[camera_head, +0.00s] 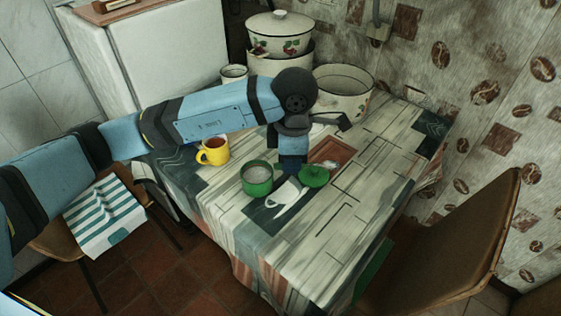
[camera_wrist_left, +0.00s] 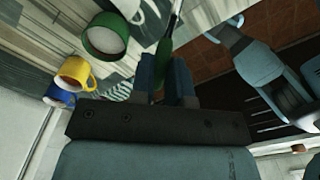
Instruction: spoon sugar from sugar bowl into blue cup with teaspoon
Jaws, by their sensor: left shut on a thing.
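The green sugar bowl (camera_head: 257,180) stands uncovered on the table with white sugar inside; it also shows in the left wrist view (camera_wrist_left: 104,40). My left gripper (camera_head: 295,168) points down to the right of the bowl and is shut on the green lid (camera_head: 315,177). In the left wrist view the lid (camera_wrist_left: 165,50) shows nearly edge-on at the fingertips. The blue cup (camera_wrist_left: 59,96) shows in the left wrist view beside the yellow mug; my left arm likely hides it in the head view. My right gripper is out of view.
A yellow mug (camera_head: 214,152) with dark liquid stands left of the bowl. Enamel pots (camera_head: 342,92) stand at the back of the table. The front right of the tablecloth (camera_head: 310,240) is clear. A brown chair (camera_head: 450,245) stands at the right.

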